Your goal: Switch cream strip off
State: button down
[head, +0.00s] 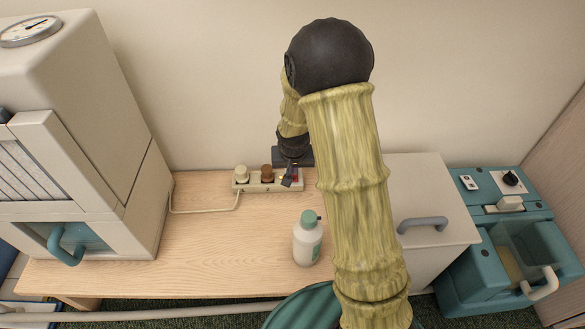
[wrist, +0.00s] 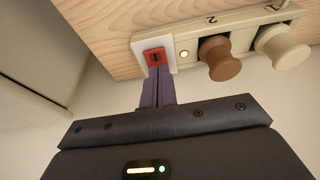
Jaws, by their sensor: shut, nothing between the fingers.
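The cream power strip (head: 262,187) lies at the back of the wooden table, against the wall. It also shows in the wrist view (wrist: 195,25), with a cream plug (wrist: 280,45) and a brown plug (wrist: 220,58) in it. At its end is a red rocker switch (wrist: 155,57) in a white frame. A small pale-yellow indicator (wrist: 184,54) beside the switch looks lit. My gripper (head: 288,181) is shut and empty, its fingertips (wrist: 158,78) at the red switch. I cannot tell whether they touch it. The fingertips partly cover the switch end in the head view.
A white bottle with a green cap (head: 307,240) stands on the table (head: 215,225) in front of the strip. A cream cabinet-like appliance (head: 80,130) is at left. A white box (head: 425,195) and a teal unit (head: 480,255) are at right. The strip's cable (head: 205,210) runs left.

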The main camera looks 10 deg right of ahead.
jog(key=p+v, duration=0.7)
jog(key=v, duration=0.6)
jog(key=shift+p, duration=0.4)
jog(key=shift+r, duration=0.1)
jog(key=s+d+r+n+p, duration=0.2)
jog(key=s+r+p, duration=0.6)
jog(key=s+r, duration=0.6)
jog(key=shift+s+d+r+g+y, duration=0.3)
jog(key=shift+s+d+g, duration=0.1)
jog(key=shift+s, duration=0.6)
jog(key=shift+w, duration=0.15)
